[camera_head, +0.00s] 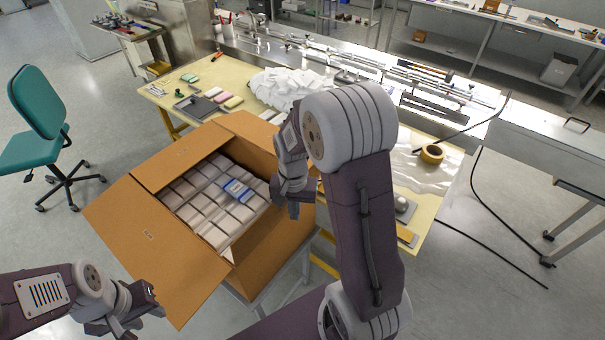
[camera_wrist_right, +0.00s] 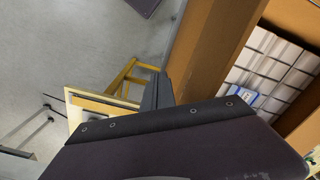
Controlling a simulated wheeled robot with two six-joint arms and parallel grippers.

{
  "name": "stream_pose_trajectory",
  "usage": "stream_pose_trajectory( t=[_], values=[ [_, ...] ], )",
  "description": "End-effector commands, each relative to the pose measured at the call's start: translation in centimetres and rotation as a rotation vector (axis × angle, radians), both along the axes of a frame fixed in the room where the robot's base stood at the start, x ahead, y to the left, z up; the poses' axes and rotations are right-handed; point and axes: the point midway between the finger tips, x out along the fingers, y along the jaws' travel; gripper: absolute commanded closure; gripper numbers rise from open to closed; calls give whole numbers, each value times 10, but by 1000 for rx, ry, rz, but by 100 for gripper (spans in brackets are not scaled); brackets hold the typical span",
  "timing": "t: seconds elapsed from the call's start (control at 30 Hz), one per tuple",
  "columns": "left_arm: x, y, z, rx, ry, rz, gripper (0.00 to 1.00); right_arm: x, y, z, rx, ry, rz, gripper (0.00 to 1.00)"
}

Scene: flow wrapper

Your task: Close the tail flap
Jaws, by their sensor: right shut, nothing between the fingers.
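The open cardboard box (camera_head: 165,240) is filled with rows of white packs (camera_head: 205,200), with one blue-and-white pack (camera_head: 238,190) on top. A wide flap stands out at the near left, and other flaps (camera_head: 185,155) stand up at the back. I cannot tell which one is the tail flap. My right gripper (camera_head: 293,208) is shut and empty at the box's right side; its shut fingers show beside a cardboard panel (camera_wrist_right: 205,45) in the right wrist view (camera_wrist_right: 158,90). Contact is unclear. My left gripper (camera_head: 140,308) is low at the left, near the wide flap's lower edge; its jaws are unclear.
A yellow-topped table (camera_head: 235,75) behind the box holds a white heap (camera_head: 290,85), coloured packs and a tape roll (camera_head: 432,153). A teal chair (camera_head: 40,105) stands at the left. My right arm hides part of the table. The floor between chair and box is clear.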

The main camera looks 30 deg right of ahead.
Motion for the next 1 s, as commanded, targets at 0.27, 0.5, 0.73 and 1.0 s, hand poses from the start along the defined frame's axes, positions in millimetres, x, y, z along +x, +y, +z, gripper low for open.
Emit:
stream_pose_trajectory(
  t=[0.27, 0.5, 0.73, 1.0],
  values=[
    [0, 0, 14, 0, 0, 0, 64, 30, 13, 3, 0, 0, 2, 100],
    [0, 0, 28, 0, 0, 0, 64, 65, 27, 3, 0, 0, 2, 100],
    [0, 0, 42, 0, 0, 0, 64, 97, 40, 3, 0, 0, 2, 100],
    [0, 0, 53, 0, 0, 0, 64, 113, 46, 8, 0, 0, 0, 100]
  ],
)
